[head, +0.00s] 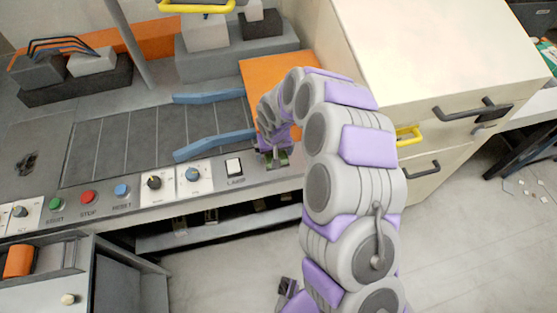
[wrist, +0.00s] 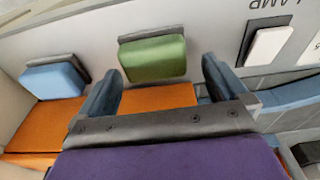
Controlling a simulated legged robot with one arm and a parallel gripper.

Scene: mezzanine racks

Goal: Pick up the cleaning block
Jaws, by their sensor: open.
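Two blocks with dark grey backs show in the wrist view, a green one (wrist: 155,60) and a blue one (wrist: 52,80). I cannot tell for sure which is the cleaning block. My gripper (wrist: 162,72) is open, with the green block in line with the gap between its fingertips. The fingers touch nothing that I can see, and the depth is unclear. In the head view my gripper (head: 273,153) points down at the console's right end, and a bit of green (head: 284,159) shows beside it. My arm hides the blue block there.
An orange panel (head: 262,72) lies behind my gripper. The console has blue guide rails (head: 213,143), a white lamp switch (head: 234,167), knobs and push buttons. A cream drawer cabinet (head: 440,60) with dark and yellow handles stands close on the right. The floor at lower right is mostly clear.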

